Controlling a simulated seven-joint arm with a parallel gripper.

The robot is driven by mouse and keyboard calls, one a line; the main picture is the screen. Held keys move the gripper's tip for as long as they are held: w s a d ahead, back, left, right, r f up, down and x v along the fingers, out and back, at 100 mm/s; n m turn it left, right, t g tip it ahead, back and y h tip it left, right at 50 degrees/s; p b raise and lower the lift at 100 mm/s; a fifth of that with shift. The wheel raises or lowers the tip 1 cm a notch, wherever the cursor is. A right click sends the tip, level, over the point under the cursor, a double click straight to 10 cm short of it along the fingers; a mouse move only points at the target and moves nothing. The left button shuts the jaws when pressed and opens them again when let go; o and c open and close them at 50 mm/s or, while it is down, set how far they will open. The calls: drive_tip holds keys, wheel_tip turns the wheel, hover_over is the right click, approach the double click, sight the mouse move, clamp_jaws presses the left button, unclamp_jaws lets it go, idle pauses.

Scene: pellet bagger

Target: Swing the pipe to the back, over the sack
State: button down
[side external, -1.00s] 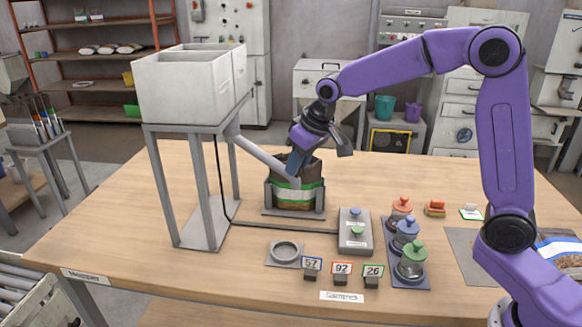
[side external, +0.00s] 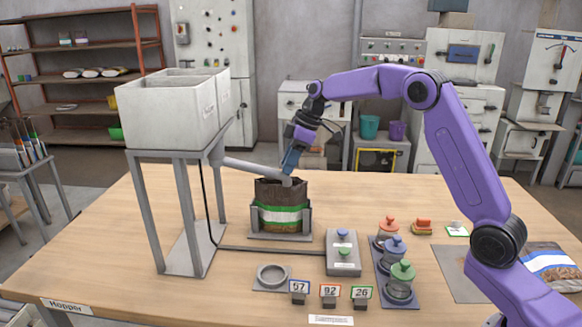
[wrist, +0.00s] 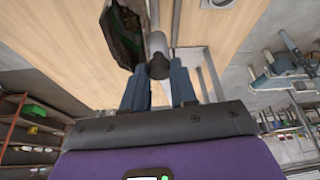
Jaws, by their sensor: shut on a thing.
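The grey pipe (side external: 250,168) slopes out from the hopper (side external: 170,112) to the right. My gripper (side external: 291,163) is shut on the pipe near its free end. In the wrist view the blue fingers (wrist: 158,90) stand on either side of the pipe (wrist: 157,52). The sack (side external: 281,214), brown with a green and white band, stands upright and open in a grey holder (side external: 309,222). In the side view the pipe's end shows at the sack's back rim.
A control box (side external: 342,252) with blue and green knobs stands front right of the sack. Lidded jars (side external: 395,255), a ring (side external: 272,276) and number cards (side external: 330,291) stand nearer the front. The table (side external: 400,190) behind and right of the sack is clear.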

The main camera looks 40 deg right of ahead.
drive_tip(key=shift+w+d+n+g+y, duration=0.1)
drive_tip(key=shift+w+d+n+g, duration=0.15)
drive_tip(key=shift+w+n, duration=0.45)
drive_tip(key=shift+w+d+n+g+y, duration=0.15)
drive_tip(key=shift+w+d+n, duration=0.15)
drive_tip(key=shift+w, duration=0.65)
drive_tip(key=shift+w+d+n+g+y, duration=0.1)
drive_tip(key=shift+w+d+n+g, duration=0.1)
drive_tip(key=shift+w+n, duration=0.5)
drive_tip(key=shift+w, duration=0.25)
drive_tip(key=c, duration=0.9)
unclamp_jaws()
drive_tip(key=s+d+r, duration=0.2)
drive_tip(key=d, duration=0.4)
drive_tip(key=s+d+r, duration=0.2)
drive_tip(key=d, duration=0.5)
drive_tip(key=shift+s+r, duration=0.35)
